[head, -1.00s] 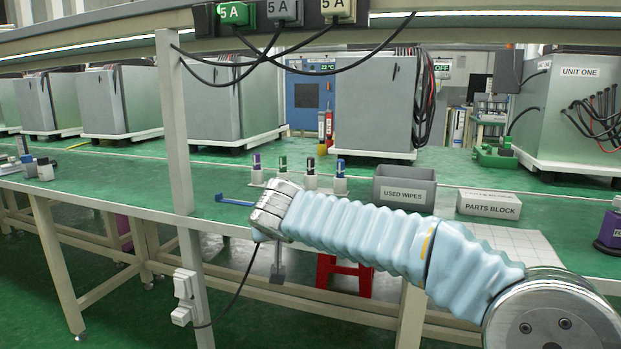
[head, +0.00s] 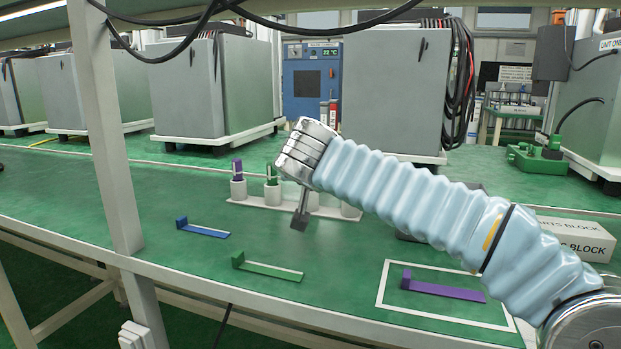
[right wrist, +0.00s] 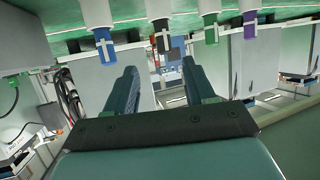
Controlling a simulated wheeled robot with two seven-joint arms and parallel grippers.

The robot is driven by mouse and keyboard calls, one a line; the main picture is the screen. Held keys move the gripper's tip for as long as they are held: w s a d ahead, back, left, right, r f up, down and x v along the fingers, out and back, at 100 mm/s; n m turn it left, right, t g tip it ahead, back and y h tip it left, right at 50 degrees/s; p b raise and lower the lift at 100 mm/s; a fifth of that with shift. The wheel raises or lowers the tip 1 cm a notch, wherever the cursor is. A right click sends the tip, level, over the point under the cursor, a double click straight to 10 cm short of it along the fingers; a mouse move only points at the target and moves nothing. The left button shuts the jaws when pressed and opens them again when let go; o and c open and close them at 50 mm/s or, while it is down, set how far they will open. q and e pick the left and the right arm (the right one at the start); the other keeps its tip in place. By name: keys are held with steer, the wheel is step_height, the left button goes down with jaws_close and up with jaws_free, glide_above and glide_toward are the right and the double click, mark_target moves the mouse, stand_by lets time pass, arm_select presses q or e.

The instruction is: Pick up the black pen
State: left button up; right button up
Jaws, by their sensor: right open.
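The black pen (right wrist: 162,42) stands in a pale holder in the right wrist view, which looks upside down. It lies between the blue pen (right wrist: 103,45) and the green pen (right wrist: 211,33), with the purple pen (right wrist: 250,25) beyond. My right gripper (right wrist: 158,66) is open and empty, its two fingers apart, with the black pen appearing between and beyond the fingertips. In the head view the right gripper (head: 301,218) hangs in front of the white pen rack (head: 262,203). The arm hides the black and blue pens there. My left gripper is out of view.
Blue (head: 205,228), green (head: 268,268) and purple (head: 445,290) L-shaped pieces lie on the green table, the purple one inside a white outline. A PARTS BLOCK box (head: 575,238) stands at right. Grey cabinets stand behind. A post (head: 105,130) rises at left.

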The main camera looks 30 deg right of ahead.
steer(key=x, duration=0.4)
steer(key=p+x, duration=0.1)
steer(key=x, duration=0.8)
steer(key=shift+w+a+f, duration=0.1)
steer(key=shift+w+f, duration=0.1)
steer(key=shift+w, duration=0.25)
jaws_close()
